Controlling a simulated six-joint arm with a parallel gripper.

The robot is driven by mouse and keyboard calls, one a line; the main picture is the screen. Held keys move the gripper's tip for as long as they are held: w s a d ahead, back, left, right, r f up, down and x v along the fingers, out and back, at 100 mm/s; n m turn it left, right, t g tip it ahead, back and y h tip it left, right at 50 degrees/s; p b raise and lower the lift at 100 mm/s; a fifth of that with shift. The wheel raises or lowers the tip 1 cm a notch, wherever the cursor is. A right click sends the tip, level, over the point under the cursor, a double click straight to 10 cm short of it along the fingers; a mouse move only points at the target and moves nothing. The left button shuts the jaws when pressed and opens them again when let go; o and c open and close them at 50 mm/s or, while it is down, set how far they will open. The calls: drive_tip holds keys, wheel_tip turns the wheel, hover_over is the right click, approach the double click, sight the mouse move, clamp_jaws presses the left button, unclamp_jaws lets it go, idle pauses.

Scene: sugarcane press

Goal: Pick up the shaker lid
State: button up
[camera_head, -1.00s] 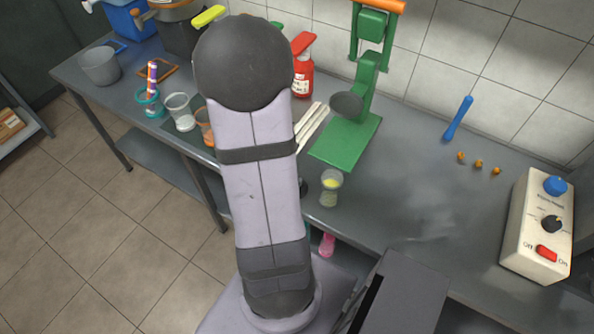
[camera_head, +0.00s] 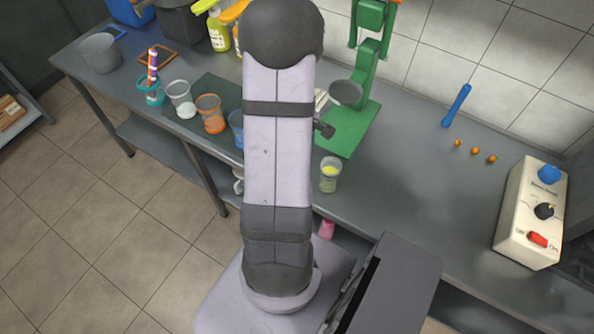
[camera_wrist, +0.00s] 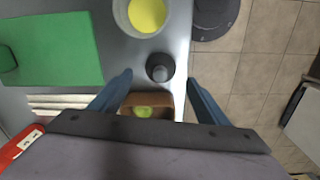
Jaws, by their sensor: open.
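In the wrist view, a small dark grey round piece with a raised knob, which looks like the shaker lid (camera_wrist: 160,67), sits on the grey table near its edge. My gripper (camera_wrist: 159,79) is open, with one blue finger on each side of the lid. The lid lies just ahead of the line between the fingertips, and the fingers appear apart from it. I cannot tell the height between them. In the head view, my arm hides the lid and the fingers.
A clear cup with yellow contents (camera_head: 329,174) stands close to the lid, also in the wrist view (camera_wrist: 147,15). A brown box with a green thing (camera_wrist: 145,111) lies between my fingers, nearer the wrist. The green press base (camera_wrist: 50,48) is left. The table's right middle (camera_head: 420,190) is clear.

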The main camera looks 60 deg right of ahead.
drive_tip(key=shift+w+f+p, duration=0.1)
drive_tip(key=shift+f+p, duration=0.8)
drive_tip(key=shift+f, duration=1.7)
drive_tip(key=c, duration=1.1)
